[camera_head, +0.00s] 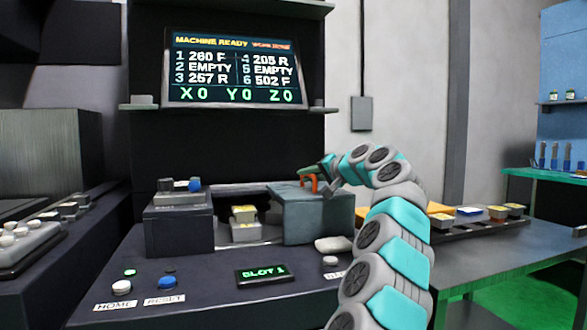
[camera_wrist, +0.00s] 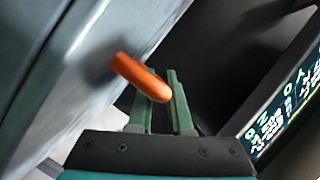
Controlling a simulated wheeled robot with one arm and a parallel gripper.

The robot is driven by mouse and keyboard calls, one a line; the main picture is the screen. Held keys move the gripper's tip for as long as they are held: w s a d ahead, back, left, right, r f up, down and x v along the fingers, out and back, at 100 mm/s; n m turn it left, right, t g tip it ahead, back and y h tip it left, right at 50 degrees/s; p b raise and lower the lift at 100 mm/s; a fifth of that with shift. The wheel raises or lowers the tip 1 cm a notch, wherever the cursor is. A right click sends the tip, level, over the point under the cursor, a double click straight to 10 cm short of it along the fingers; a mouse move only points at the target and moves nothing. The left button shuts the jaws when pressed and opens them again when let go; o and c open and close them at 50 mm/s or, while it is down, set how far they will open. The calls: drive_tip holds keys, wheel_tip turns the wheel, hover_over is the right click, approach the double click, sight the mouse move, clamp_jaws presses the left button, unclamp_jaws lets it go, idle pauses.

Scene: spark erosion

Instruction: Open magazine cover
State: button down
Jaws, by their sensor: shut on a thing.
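The magazine cover (camera_head: 318,217) is a grey-blue box-like lid on the machine's front, with an orange handle (camera_head: 310,182) on it. A gap left of the cover shows yellow-topped blocks (camera_head: 244,222) inside the magazine. My gripper (camera_head: 311,171) is at the handle, reaching in from the right. In the wrist view the orange handle (camera_wrist: 138,76) runs between the green fingers of my gripper (camera_wrist: 158,88), which are shut on it. The cover also fills the left of the wrist view (camera_wrist: 70,60).
A screen (camera_head: 233,70) above reads MACHINE READY. A dark box with a blue knob (camera_head: 180,215) stands left of the opening. Buttons and a SLOT 1 display (camera_head: 263,273) are in front. A rack of coloured blocks (camera_head: 470,215) lies on the right table.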

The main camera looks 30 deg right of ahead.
drive_tip(key=shift+d, duration=0.25)
drive_tip(key=c, duration=0.8)
unclamp_jaws()
drive_tip(key=shift+c, duration=0.2)
drive_tip(key=shift+s, duration=0.1)
drive_tip(key=shift+b+v, duration=0.8)
drive_tip(key=shift+v, duration=3.05)
